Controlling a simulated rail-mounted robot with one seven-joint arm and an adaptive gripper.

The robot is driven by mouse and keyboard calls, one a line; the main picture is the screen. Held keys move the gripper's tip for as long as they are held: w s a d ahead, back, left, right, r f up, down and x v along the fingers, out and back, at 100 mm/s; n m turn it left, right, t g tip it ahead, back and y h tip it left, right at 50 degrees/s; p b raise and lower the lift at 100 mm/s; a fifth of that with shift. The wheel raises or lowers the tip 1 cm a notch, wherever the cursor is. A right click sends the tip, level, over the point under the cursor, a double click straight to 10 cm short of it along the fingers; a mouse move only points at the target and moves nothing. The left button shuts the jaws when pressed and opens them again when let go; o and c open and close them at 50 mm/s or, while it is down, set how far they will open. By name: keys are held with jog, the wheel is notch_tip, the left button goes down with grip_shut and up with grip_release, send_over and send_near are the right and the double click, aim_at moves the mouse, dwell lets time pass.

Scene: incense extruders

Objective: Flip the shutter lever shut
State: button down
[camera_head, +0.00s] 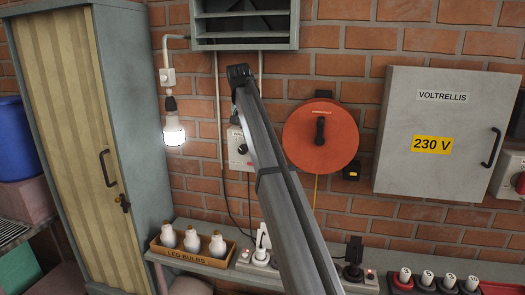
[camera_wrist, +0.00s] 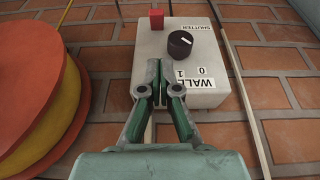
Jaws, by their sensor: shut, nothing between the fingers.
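In the wrist view, a pale control box (camera_wrist: 210,45) on the brick wall carries a round dark knob (camera_wrist: 180,43) with a short white mark. Its SHUTTER label (camera_wrist: 197,27) and the WALL, 0 and 1 labels (camera_wrist: 195,80) appear upside down. My gripper (camera_wrist: 160,80) is shut and empty, in front of the box's lower left part in the picture, just below and left of the knob. A gap from the knob shows; depth is hard to tell. In the head view, the box (camera_head: 237,150) is partly hidden by my arm. The louvred shutter (camera_head: 243,25) is above.
A red button (camera_wrist: 156,18) is on the box. An orange-red reel (camera_head: 320,136) hangs close to its right in the head view. A lit bulb (camera_head: 174,132) hangs to its left. A shelf with a bulb tray (camera_head: 190,258) and plugs is below.

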jog(key=r, duration=0.2)
jog(key=shift+w+d+r, duration=0.25)
jog(key=shift+d+r, duration=0.05)
jog(key=shift+d, duration=0.1)
jog(key=p+x, duration=0.3)
jog(key=x, duration=0.5)
jog(key=shift+w+f, duration=0.15)
jog(key=shift+f, duration=0.25)
jog(key=f+p, duration=0.1)
jog(key=s+f+p, duration=0.1)
jog(key=f, duration=0.1)
jog(key=shift+f, duration=0.2)
jog(key=shift+s+a+f, duration=0.1)
jog(key=shift+f, duration=0.55)
jog(key=shift+s+f, duration=0.15)
